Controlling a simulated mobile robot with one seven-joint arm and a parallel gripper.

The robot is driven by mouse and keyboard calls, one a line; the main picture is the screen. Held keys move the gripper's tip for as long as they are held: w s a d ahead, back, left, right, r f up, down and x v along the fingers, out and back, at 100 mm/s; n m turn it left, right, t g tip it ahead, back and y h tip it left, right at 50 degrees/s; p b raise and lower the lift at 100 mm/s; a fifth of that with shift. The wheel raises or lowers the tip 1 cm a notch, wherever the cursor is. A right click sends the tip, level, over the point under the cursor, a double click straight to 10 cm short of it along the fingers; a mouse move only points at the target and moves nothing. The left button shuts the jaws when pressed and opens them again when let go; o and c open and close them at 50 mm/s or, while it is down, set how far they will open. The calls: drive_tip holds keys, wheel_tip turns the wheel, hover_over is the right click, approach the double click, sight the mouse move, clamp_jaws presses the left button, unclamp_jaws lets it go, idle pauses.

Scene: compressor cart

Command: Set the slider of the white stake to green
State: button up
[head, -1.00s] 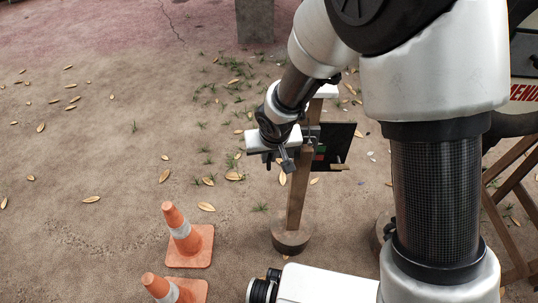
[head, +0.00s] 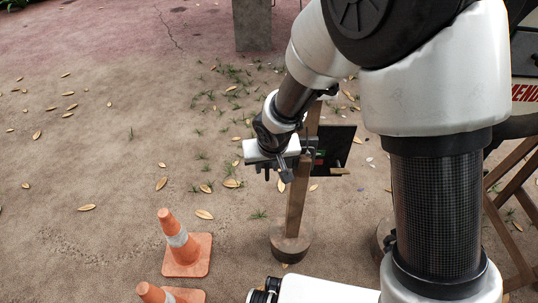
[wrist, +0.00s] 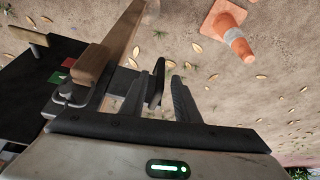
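A brown wooden stake (head: 295,208) stands on a round wooden base in the head view. A dark panel (head: 336,146) with small red and green patches is beside its upper part. A brown wooden block (wrist: 95,65) and a small grey fitting (wrist: 65,90) are next to the patches; I cannot tell which part is the slider. My gripper (wrist: 157,95) is right of them, its fingers apart, with a dark piece showing between them. The stake's top is mostly hidden by my arm.
An orange cone (head: 182,245) stands left of the stake, and another (head: 155,293) is at the lower edge. A wooden frame (head: 515,190) is at the right. A concrete post (head: 252,25) stands behind. Open sandy ground with leaves lies left.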

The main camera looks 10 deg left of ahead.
drive_tip(key=p+v, duration=0.5)
drive_tip(key=v, duration=1.1)
drive_tip(key=shift+s+r, duration=0.25)
drive_tip(key=shift+r, duration=0.1)
drive_tip(key=shift+d, duration=0.2)
drive_tip(key=d+r+m+t+h, duration=0.1)
drive_tip(key=d+r+m, duration=0.1)
drive_tip(key=d+r, duration=0.9)
drive_tip(key=s+d+r+m, duration=0.3)
drive_tip(key=s+d+r, duration=0.1)
drive_tip(key=s+d, duration=0.8)
wheel_tip(320, 180, up, 20)
drive_tip(key=d+p, duration=0.1)
drive_tip(key=p, duration=1.9)
drive_tip(key=shift+w+t+h, duration=0.3)
drive_tip(key=shift+w+h, duration=0.05)
drive_tip(key=shift+h, duration=0.05)
drive_tip(key=shift+d, duration=0.1)
drive_tip(key=shift+c, duration=0.6)
